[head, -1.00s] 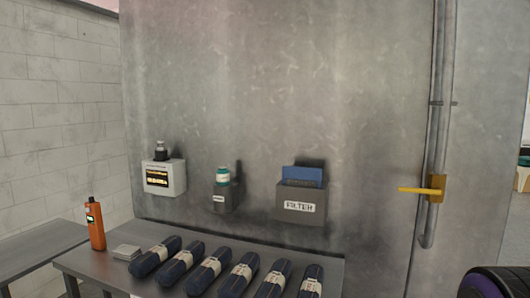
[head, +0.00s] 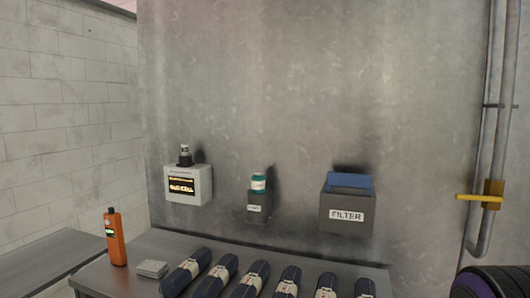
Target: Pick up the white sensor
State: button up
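No single thing is clearly labelled as the white sensor. A white box with a lit yellow-on-black display (head: 189,186) is mounted on the metal wall at left. A small dark cylinder with a pale top (head: 185,156) stands upright on it. A small light-grey flat box (head: 152,269) lies on the table beside an upright orange handheld device (head: 116,237). My gripper is not in view.
A grey metal table (head: 150,244) holds several dark rolled bundles (head: 187,271) along its front. A grey FILTER box (head: 347,212) holds a blue panel (head: 349,181). A yellow handle (head: 480,197) is at right.

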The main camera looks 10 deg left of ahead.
aim_at(184, 147)
jog(key=i+j, duration=0.1)
jog(key=j, duration=0.4)
jog(key=i+j, duration=0.1)
jog(key=j, duration=0.35)
jog(key=i+j, duration=0.1)
jog(key=j, duration=0.4)
jog(key=i+j, duration=0.1)
jog(key=j, duration=0.4)
jog(key=i+j, duration=0.1)
jog(key=j, duration=0.4)
jog(key=i+j, duration=0.1)
jog(key=j, duration=0.35)
jog(key=i+j, duration=0.1)
jog(key=j, duration=0.4)
jog(key=j+z, duration=0.15)
jog(key=j, duration=0.2)
jog(key=k+j+z, duration=0.15)
jog(key=j, duration=0.2)
jog(key=k+j+z, duration=0.15)
jog(key=j, duration=0.25)
jog(key=i+l+u, duration=0.45)
jog(key=l, duration=0.2)
